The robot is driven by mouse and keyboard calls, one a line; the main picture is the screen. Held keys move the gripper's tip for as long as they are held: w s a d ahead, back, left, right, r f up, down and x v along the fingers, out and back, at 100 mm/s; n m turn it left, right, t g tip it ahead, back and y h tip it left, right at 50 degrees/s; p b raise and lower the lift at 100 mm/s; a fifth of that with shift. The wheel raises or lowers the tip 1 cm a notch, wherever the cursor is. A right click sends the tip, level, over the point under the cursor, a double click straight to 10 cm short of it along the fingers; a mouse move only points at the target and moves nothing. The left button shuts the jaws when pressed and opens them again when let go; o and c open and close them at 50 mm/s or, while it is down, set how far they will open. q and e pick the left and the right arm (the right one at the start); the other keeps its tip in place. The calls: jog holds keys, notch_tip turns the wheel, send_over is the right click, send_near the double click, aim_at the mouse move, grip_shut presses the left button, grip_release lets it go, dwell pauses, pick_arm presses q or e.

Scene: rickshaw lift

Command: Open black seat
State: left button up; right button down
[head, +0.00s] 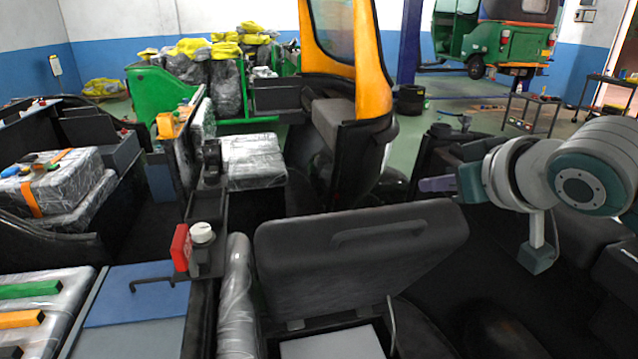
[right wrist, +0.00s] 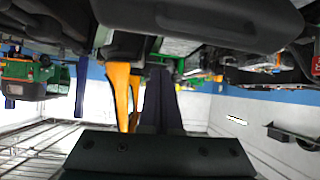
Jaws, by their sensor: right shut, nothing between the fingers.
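The black seat (head: 365,240) is tilted up on edge in the middle of the head view, with a long handle recess near its top. Below it an open compartment shows a pale grey surface (head: 330,343). My right gripper (head: 437,185) is shut and empty, just beyond the seat's upper right corner and apart from it. In the right wrist view my shut fingers (right wrist: 160,75) point up the picture, below a dark padded shape that may be the seat. My left gripper is not in view.
A red box and white knob (head: 202,232) stand on a black post left of the seat. A plastic-wrapped roll (head: 236,300) runs beside the compartment. An orange-framed rickshaw cab (head: 372,60) stands behind. Wrapped boxes (head: 55,185) are at left.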

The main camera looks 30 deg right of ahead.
aim_at(424, 225)
jog(key=x, duration=0.5)
jog(key=shift+w+f, duration=0.1)
jog(key=shift+w, duration=0.05)
jog(key=shift+s+a+f+p, duration=0.15)
jog(key=shift+s+f+p, duration=0.2)
jog(key=shift+s+f, duration=0.9)
jog(key=shift+s, duration=0.3)
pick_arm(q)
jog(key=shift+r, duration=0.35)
